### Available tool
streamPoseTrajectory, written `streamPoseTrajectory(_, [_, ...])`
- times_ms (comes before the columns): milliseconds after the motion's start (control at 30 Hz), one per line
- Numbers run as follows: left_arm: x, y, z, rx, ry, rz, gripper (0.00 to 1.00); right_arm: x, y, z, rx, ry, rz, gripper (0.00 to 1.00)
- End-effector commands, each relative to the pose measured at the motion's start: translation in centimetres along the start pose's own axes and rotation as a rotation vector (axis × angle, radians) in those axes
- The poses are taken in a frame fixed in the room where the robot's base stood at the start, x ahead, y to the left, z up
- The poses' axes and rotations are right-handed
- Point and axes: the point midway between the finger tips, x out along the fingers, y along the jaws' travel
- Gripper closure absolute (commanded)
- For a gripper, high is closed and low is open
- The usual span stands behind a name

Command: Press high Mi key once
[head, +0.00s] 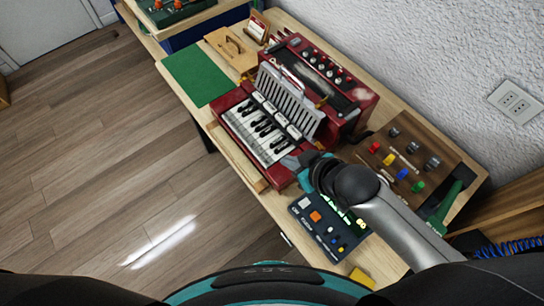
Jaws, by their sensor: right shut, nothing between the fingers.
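A small red piano-like instrument (239,96) stands on the wooden table, with a row of white and black keys (258,130) along its front. My right gripper (287,162) is shut and empty. Its tip is at the near right end of the keyboard, over or against the last keys. I cannot tell whether it touches a key or whether any key is pressed down. My left gripper is not in view.
A dark control box (318,226) with buttons sits close below my right wrist. A wooden panel (405,163) with coloured knobs lies to the right. A green mat (197,75) lies beyond the instrument. A white wall with a socket (514,102) borders the table.

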Motion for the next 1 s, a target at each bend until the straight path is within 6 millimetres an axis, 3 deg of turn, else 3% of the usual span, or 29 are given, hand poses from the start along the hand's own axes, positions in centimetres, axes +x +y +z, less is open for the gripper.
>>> streamPoseTrajectory(367, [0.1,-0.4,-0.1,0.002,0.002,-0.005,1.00,0.6,0.1,0.0,0.000,-0.001,0.002,1.00])
streamPoseTrajectory(1000, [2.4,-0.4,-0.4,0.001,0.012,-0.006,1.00,10.0,0.1,0.0,0.000,-0.001,0.001,1.00])
